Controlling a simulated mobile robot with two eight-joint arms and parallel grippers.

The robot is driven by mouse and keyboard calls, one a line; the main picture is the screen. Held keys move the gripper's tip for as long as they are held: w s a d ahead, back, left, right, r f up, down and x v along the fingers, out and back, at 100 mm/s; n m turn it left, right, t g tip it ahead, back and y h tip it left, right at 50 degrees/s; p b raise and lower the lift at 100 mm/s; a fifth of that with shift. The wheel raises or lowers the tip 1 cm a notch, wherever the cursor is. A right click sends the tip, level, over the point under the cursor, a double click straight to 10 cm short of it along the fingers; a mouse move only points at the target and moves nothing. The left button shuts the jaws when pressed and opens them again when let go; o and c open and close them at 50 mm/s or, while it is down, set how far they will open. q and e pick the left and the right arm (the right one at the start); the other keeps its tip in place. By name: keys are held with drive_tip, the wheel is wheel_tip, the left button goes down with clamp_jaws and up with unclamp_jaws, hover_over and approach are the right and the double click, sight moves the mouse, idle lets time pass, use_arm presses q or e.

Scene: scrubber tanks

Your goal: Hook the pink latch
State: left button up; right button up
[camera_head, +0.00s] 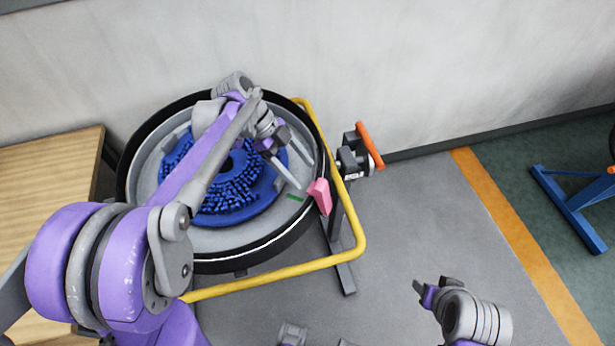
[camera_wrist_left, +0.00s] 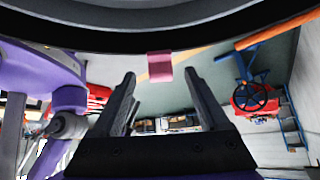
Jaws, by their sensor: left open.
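The pink latch (camera_head: 320,196) is a small block at the right rim of the round tank (camera_head: 222,263). In the left wrist view the pink latch (camera_wrist_left: 159,65) hangs below the dark rim, ahead of and between the finger tips. My left gripper (camera_head: 283,150) is over the inside of the tank, up and left of the latch. In the wrist view the left gripper (camera_wrist_left: 160,80) has its two dark fingers spread with nothing between them. My right gripper (camera_head: 435,286) is over the floor at lower right, apart from the tank, its fingers apart and empty.
A blue brush disc (camera_head: 215,203) lies inside the tank, partly hidden by my left arm. A yellow tube frame (camera_head: 300,268) runs around the tank. An orange handle (camera_head: 370,146) stands right of it. Grey floor is clear at right; a blue stand (camera_head: 570,205) is farther right.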

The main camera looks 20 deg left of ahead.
use_arm(q)
drive_tip(key=v, duration=0.6)
drive_tip(key=shift+a+r, duration=0.1)
drive_tip(key=s+d+f+n+t+y+p, duration=0.1)
drive_tip(key=s+f+n+t+y, duration=0.1)
drive_tip(key=s+n, duration=0.3)
drive_tip(key=s+d+f+n+t+y, duration=0.1)
drive_tip(key=s+f+n+t+y, duration=0.1)
drive_tip(key=s+n, duration=0.3)
drive_tip(key=s+d+f+n+t+y+p, duration=0.1)
drive_tip(key=s+f+n+y, duration=0.2)
drive_tip(key=s+n, duration=0.2)
drive_tip(key=shift+s+d+n+t+p, duration=0.1)
drive_tip(key=shift+n+t+p, duration=0.1)
drive_tip(key=shift+n, duration=0.6)
drive_tip(key=shift+s+n+t+p, duration=0.1)
drive_tip(key=shift+n+t, duration=0.1)
drive_tip(key=shift+n, duration=0.6)
drive_tip(key=shift+s+f+n+y, duration=0.15)
drive_tip(key=shift+f+n+y, duration=0.15)
drive_tip(key=shift+n, duration=0.2)
